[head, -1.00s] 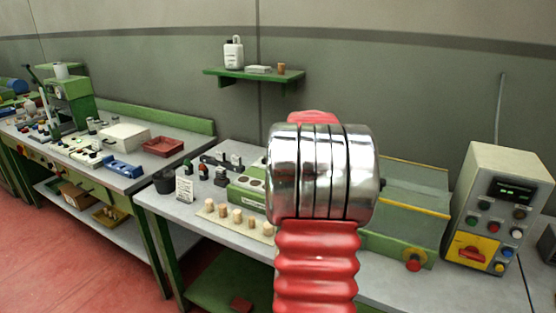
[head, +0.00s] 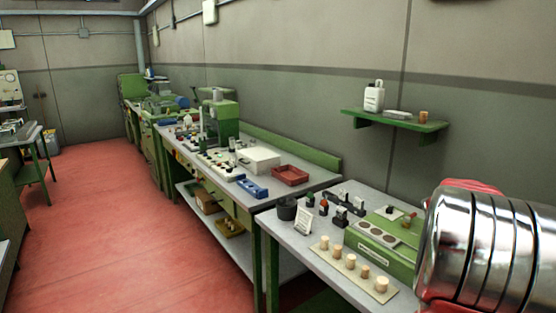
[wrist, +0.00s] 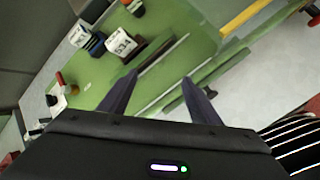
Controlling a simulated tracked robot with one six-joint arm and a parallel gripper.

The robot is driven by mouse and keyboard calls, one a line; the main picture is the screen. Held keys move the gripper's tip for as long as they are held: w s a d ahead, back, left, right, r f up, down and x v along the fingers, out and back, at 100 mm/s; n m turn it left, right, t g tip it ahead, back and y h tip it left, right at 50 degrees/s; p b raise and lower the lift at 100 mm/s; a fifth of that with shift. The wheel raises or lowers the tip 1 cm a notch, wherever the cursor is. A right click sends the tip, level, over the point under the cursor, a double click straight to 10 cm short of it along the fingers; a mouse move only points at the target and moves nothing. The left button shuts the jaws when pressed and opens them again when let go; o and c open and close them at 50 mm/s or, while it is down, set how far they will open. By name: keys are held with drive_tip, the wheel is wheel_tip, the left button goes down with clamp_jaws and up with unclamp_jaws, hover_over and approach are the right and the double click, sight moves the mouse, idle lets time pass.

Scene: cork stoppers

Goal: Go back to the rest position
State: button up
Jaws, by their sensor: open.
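My gripper (wrist: 160,76) shows in the wrist view with its two dark fingers apart and nothing between them. Beyond the fingers is a green machine surface (wrist: 178,62). In the head view my arm fills the right edge, and the gripper itself is not visible there. Several pale cork stoppers (head: 351,261) stand upright in a row on a flat tan strip (head: 345,276) at the front of the near bench.
A green machine (head: 386,250) with round recesses sits behind the corks. A black cup (head: 287,208) and white card (head: 303,222) stand to the left. A red tray (head: 290,175) is on the farther bench. A green shelf (head: 395,121) is above. The red floor (head: 120,240) at left is open.

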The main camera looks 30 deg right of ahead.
drive_tip(key=w+a+r+m+t+y, duration=0.15)
drive_tip(key=a+m, duration=0.45)
drive_tip(key=a, duration=0.9)
drive_tip(key=w+a+m+y, duration=0.15)
drive_tip(key=a+m, duration=0.45)
drive_tip(key=a, duration=0.9)
drive_tip(key=s+a+r+n+t+y, duration=0.1)
drive_tip(key=s+a+r+t+y, duration=0.1)
drive_tip(key=a, duration=1.2)
drive_tip(key=s+a+r+n+t+y, duration=0.1)
drive_tip(key=s+a+y, duration=0.1)
drive_tip(key=a, duration=1.1)
drive_tip(key=shift+s+a+r+t, duration=0.35)
drive_tip(key=shift+s+a+r, duration=0.05)
drive_tip(key=shift+s, duration=0.05)
drive_tip(key=shift+c, duration=0.5)
